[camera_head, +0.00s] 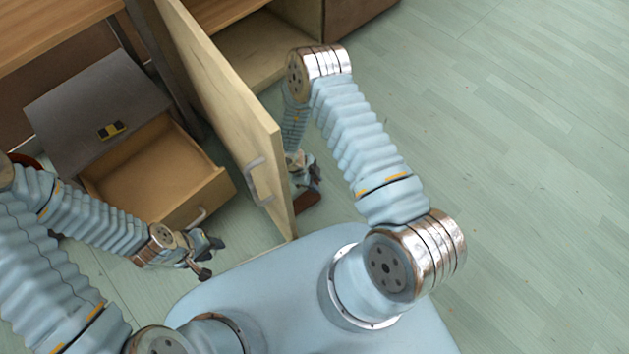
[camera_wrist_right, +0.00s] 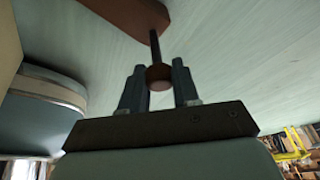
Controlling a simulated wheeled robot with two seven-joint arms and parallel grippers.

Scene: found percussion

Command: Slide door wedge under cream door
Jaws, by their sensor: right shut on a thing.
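The cream door (camera_head: 228,105) stands open, its free edge towards me, with a metal pull handle (camera_head: 258,180) on its left face. My right gripper (camera_head: 305,170) is low, on the right side of the door near its free edge. In the right wrist view it (camera_wrist_right: 158,85) is shut on a round brown knob on a dark rod. The rod runs to the brown door wedge (camera_wrist_right: 130,12), which also shows in the head view (camera_head: 308,200) near the floor. Whether the wedge touches the door is hidden. My left gripper (camera_head: 212,258) is left of the door; its jaw opening is unclear.
An open wooden drawer (camera_head: 205,185) with a handle sticks out left of the door. A grey panel with a yellow-and-black label (camera_head: 112,130) lies behind it. An open cabinet (camera_head: 250,45) is behind the door. The pale green floor (camera_head: 520,150) on the right is clear.

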